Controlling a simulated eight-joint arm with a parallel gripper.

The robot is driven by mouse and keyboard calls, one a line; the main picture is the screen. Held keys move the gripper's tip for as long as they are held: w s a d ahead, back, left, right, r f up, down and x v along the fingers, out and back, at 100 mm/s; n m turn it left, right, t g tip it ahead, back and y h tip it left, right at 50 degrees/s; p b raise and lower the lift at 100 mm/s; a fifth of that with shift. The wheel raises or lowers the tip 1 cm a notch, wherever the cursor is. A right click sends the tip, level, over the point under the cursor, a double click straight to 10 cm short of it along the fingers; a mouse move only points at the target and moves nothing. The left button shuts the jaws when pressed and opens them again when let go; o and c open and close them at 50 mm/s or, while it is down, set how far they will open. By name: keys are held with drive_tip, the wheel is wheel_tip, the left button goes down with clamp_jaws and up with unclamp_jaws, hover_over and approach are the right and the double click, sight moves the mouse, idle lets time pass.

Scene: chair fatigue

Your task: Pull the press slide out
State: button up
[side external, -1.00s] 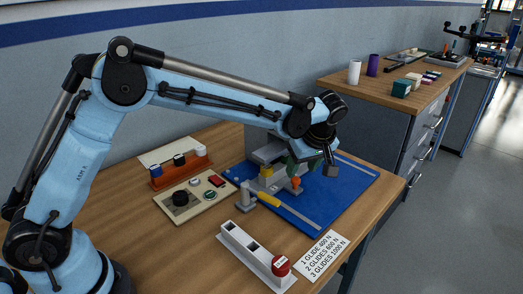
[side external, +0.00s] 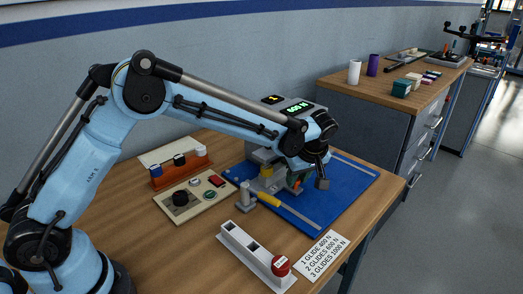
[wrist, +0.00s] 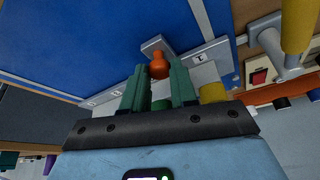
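The grey press (side external: 268,154) stands on a blue mat (side external: 345,190), and its green display reads 600 N. An orange knob (side external: 298,185) shows low at its front, partly hidden by my gripper (side external: 295,180). In the wrist view, my gripper (wrist: 160,75) has two green fingers standing apart, with nothing clasped. The slide itself is mostly hidden.
A control panel (side external: 190,198), an orange rack (side external: 180,172), a white holder with a red knob (side external: 281,265) and a load card (side external: 322,255) lie around. The mat's right side is clear.

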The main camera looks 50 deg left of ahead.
clamp_jaws()
drive_tip(key=d, duration=1.4)
drive_tip(key=shift+d, duration=0.3)
drive_tip(key=o, duration=0.7)
unclamp_jaws()
drive_tip(key=shift+d, duration=0.1)
drive_tip(key=shift+c, duration=0.2)
drive_tip(key=shift+o, duration=1)
drive_tip(key=v, duration=1.2)
drive_tip(key=shift+s, duration=0.1)
